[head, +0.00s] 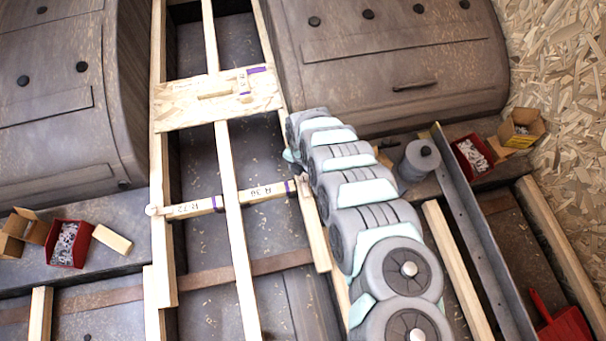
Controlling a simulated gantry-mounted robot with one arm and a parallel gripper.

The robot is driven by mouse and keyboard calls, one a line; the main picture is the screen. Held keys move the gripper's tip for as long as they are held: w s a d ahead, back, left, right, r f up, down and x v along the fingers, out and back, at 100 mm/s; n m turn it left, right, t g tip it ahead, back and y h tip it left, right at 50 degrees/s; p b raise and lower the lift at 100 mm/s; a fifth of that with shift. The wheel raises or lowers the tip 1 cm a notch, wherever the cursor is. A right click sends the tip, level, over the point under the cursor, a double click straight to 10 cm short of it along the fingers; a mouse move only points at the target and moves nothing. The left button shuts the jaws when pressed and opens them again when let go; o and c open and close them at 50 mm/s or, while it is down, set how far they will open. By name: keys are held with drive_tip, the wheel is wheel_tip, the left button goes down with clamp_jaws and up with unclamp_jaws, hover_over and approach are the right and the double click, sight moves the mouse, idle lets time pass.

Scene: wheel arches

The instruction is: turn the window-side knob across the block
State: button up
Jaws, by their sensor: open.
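Two pale wooden blocks lie end to end across the long rails, the left block (195,207) and the right block (262,193). Both carry dark lettering and a purple mark. A small pale rounded piece (153,210) sits at the left block's outer end. Another pale piece (305,186), partly hidden by my arm, is at the right block's outer end. These look like the knobs; I cannot tell which is window-side, as no window shows. My arm reaches up from the bottom right and ends close to the right rail. My gripper's fingers are hidden behind it.
Grey wheel arches rise on the left (50,140) and right (400,65). Red bins (68,244) (473,157) stand on both sides. A metal channel (480,245) runs right of my arm.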

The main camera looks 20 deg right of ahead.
drive_tip(key=shift+c, duration=0.6)
clamp_jaws()
